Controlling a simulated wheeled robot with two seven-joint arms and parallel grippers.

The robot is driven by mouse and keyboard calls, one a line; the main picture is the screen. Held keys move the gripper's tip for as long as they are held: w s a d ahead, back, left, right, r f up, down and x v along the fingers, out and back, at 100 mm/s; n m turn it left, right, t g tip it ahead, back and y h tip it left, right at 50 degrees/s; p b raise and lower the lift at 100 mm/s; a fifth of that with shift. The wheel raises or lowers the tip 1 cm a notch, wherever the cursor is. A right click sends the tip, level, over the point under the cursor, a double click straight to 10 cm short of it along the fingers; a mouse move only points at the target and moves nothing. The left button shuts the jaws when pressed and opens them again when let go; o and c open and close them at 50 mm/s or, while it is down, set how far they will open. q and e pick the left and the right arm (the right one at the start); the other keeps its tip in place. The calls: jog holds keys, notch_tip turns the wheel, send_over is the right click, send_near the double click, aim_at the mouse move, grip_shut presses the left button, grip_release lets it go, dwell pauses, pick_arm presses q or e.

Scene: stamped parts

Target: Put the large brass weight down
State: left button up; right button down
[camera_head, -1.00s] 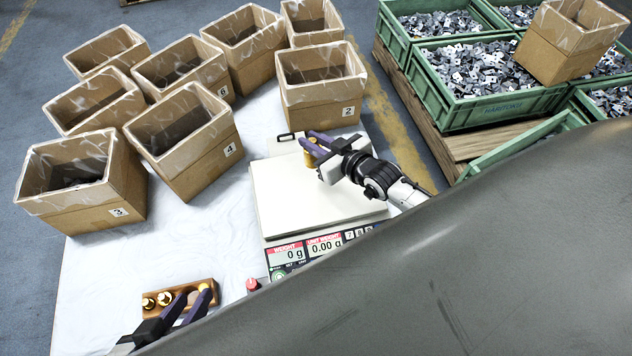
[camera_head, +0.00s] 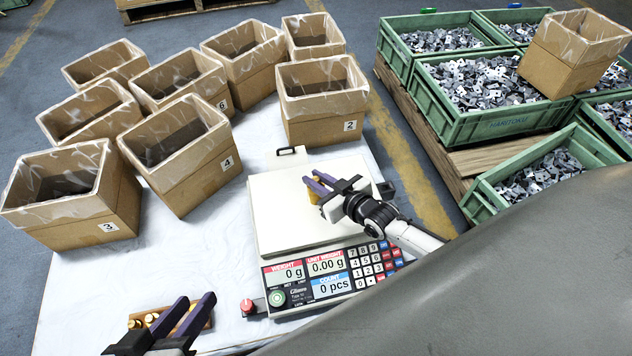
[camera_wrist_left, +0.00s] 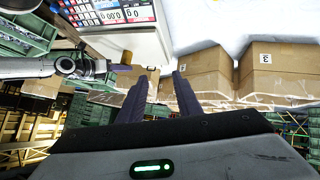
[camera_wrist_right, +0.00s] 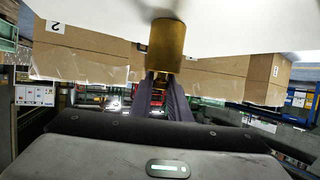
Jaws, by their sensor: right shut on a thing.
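The large brass weight (camera_wrist_right: 166,45) is in my right gripper (camera_head: 314,179), between its fingertips. In the head view only a small part of the weight (camera_head: 313,196) shows beside the purple fingers. It is over the cream plate of the counting scale (camera_head: 280,215); the display reads 0 g. Whether it touches the plate is hard to tell. My left gripper (camera_head: 199,300) is open and empty, at the wooden weight block (camera_head: 203,322). It partly hides the block and the small brass weights (camera_head: 151,318) in it. Its spread fingers show in the left wrist view (camera_wrist_left: 161,78).
Open cardboard boxes stand behind and left of the scale, including box 2 (camera_head: 325,132), box 4 (camera_head: 200,185) and box 3 (camera_head: 100,215). Green crates (camera_head: 490,128) of metal parts stand at the right. A red button (camera_head: 247,306) sits left of the scale.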

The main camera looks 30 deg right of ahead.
pick_arm(q)
jog(key=shift+r, duration=0.25)
pick_arm(e)
jog(key=shift+w+r, duration=0.15)
jog(key=shift+r, duration=0.2)
pick_arm(q)
jog(key=shift+f, duration=0.1)
pick_arm(e)
jog(key=shift+f, duration=0.1)
jog(key=c, duration=2)
grip_release()
jog(key=shift+f, duration=0.25)
jog(key=o, duration=0.3)
jog(key=shift+o, duration=0.2)
